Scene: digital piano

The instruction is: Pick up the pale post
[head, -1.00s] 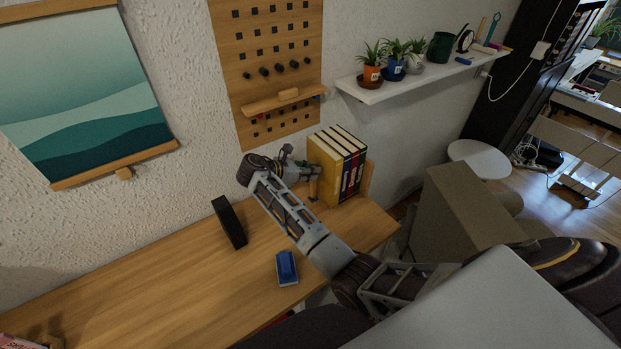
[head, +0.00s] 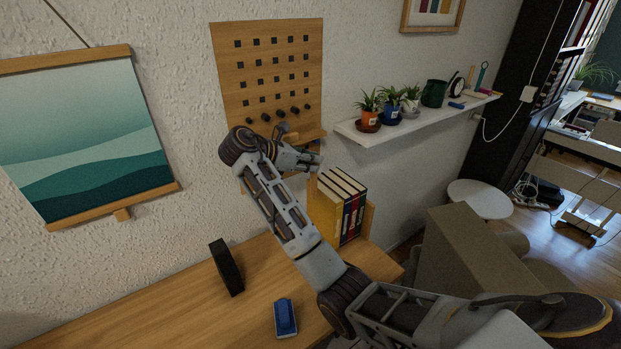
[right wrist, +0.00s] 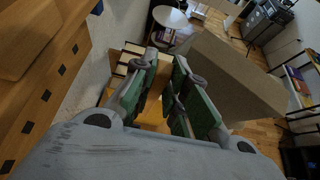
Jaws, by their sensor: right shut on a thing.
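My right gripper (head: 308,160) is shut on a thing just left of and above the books. A narrow tan piece, which I take as the pale post (head: 311,184), shows just below its fingertips, mostly hidden by the fingers. In the right wrist view, the gripper's green-padded fingers (right wrist: 168,80) stand close together with wood colour between them. The outline of the held piece is hard to make out there. My left gripper is not in view.
The pegboard (head: 270,65) is behind the gripper. Several upright books (head: 345,210) stand close by on the desk (head: 190,310). A white shelf (head: 375,137) with plants is to the right.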

